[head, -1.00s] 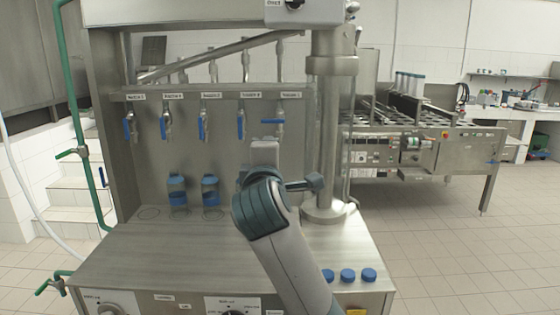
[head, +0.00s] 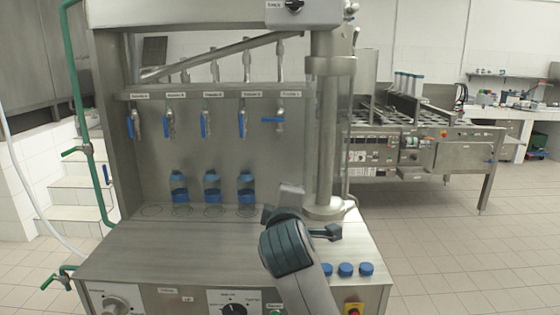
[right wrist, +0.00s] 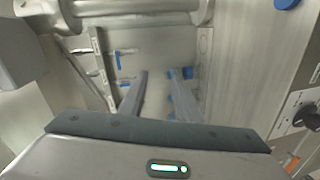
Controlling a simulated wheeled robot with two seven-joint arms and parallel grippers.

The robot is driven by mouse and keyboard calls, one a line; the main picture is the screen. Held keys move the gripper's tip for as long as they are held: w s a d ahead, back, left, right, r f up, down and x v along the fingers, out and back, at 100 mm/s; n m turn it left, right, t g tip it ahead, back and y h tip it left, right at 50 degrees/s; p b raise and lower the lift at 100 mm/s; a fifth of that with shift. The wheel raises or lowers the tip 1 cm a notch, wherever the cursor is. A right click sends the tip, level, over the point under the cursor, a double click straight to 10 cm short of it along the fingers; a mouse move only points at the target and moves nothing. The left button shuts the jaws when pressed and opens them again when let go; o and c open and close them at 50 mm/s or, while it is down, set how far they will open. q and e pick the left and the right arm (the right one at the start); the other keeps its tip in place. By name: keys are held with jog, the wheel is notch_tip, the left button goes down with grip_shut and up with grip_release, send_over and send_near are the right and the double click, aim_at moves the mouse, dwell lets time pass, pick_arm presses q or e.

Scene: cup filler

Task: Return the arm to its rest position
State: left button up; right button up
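My right gripper (head: 287,198) is above the right part of the steel worktop (head: 185,255) in the head view, to the right of the bottles and apart from them. In the right wrist view its two fingers (right wrist: 157,74) are spread with nothing held between them. My left gripper is not in view.
Several taps with blue handles, such as the rightmost one (head: 273,120), hang above the bottles. A thick steel column (head: 325,135) stands close behind my right gripper. Three blue caps (head: 345,269) sit at the worktop's right front. The worktop's left front is clear.

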jog(key=s+d+f+m+g, duration=0.2)
jog(key=s+d+f, duration=0.25)
jog(key=f, duration=0.55)
jog(key=s+d+f+m+g, duration=0.25)
jog(key=s+f, duration=0.35)
jog(key=f, duration=0.5)
jog(key=s+d+f+m+g, duration=0.2)
jog(key=s+d+f, duration=0.25)
jog(key=f, duration=0.55)
jog(key=s+d+f+m+g, duration=0.25)
jog(key=s+f, duration=0.25)
jog(key=s, duration=0.6)
jog(key=s+d+f+m+g, duration=0.2)
jog(key=s+d+f, duration=0.25)
jog(key=s, duration=0.55)
jog(key=s+d+f+m+g, duration=0.25)
jog(key=s+f, duration=0.35)
jog(key=s, duration=0.5)
notch_tip(320, 180, down, 30)
jog(key=s, duration=0.2)
jog(key=s+d+f, duration=0.2)
jog(key=s+f, duration=0.6)
jog(key=s+d+f+g, duration=0.1)
jog(key=s+f, duration=0.6)
jog(key=s, duration=0.2)
jog(key=shift+d+f, duration=0.35)
jog(key=shift+g, duration=0.25)
